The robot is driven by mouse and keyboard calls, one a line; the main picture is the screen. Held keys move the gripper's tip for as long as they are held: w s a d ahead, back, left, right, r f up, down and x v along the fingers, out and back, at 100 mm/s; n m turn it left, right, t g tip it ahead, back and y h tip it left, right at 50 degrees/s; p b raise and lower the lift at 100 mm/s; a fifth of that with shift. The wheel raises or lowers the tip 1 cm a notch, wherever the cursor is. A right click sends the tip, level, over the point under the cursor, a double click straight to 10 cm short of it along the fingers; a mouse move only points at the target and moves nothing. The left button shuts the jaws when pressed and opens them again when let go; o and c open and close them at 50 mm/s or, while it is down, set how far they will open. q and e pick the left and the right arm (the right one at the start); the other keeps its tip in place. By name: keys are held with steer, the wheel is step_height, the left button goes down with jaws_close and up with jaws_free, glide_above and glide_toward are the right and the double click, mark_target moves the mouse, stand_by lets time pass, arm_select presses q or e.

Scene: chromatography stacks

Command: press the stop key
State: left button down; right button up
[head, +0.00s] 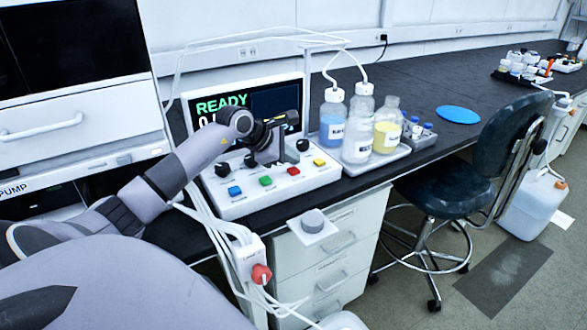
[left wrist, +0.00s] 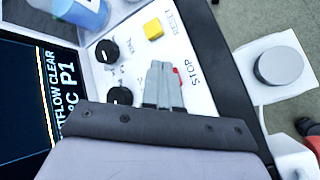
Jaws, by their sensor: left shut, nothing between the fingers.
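The control panel (head: 330,175) has a sloping white face with blue, green, red and yellow keys in a row. The red key (head: 293,171) is beside the printed word STOP in the left wrist view; only a red edge (left wrist: 178,71) shows there, the rest hidden behind my fingers. My left gripper (head: 292,157) is over the panel, near the red key. In the left wrist view the left gripper (left wrist: 161,66) is shut with nothing between its fingers. Whether it touches the panel or key cannot be told. My right gripper is not in view.
The yellow key (left wrist: 153,29), marked RESET, and black knobs (left wrist: 106,50) are close to my fingers. A screen (head: 275,100) reading READY stands behind the keys. Bottles (head: 387,135) in a tray are to the right. A grey round button (head: 312,220) sits at the bench's front edge.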

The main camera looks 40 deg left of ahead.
mark_target(291, 171)
arm_select(q)
steer(key=shift+r+p, duration=1.65)
steer(key=shift+r, duration=0.9)
steer(key=shift+d+f, duration=0.1)
